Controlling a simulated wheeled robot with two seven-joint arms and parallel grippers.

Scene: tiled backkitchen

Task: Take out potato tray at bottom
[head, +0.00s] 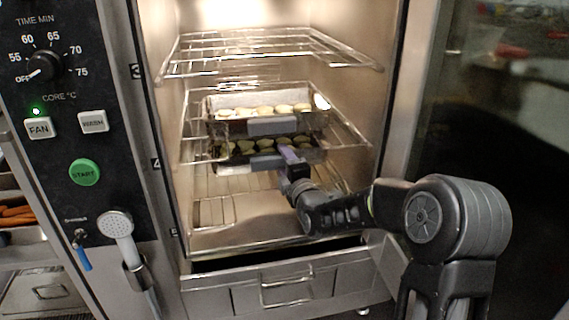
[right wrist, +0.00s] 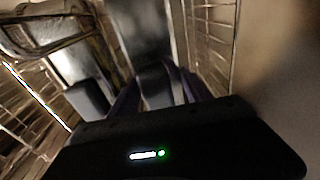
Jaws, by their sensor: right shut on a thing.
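Two trays of sliced potato sit one above the other inside the open oven in the head view. The bottom potato tray (head: 222,160) is dark, with a grey handle (head: 262,162) on its front. The upper tray (head: 215,126) is lighter inside, with a similar grey handle (head: 272,127). My right gripper (head: 287,154) reaches into the oven and is shut on the bottom tray's handle near its right part. In the right wrist view my gripper's fingers (right wrist: 155,92) are dim and blurred, with dark shapes between them. My left gripper is not in view.
A wire rack (head: 265,62) spans the oven above the trays. The oven's side walls and rack rails stand close on both sides. A drawer with a handle (head: 287,288) lies below the opening. A control panel (head: 68,110) and spray hose (head: 117,225) are at left.

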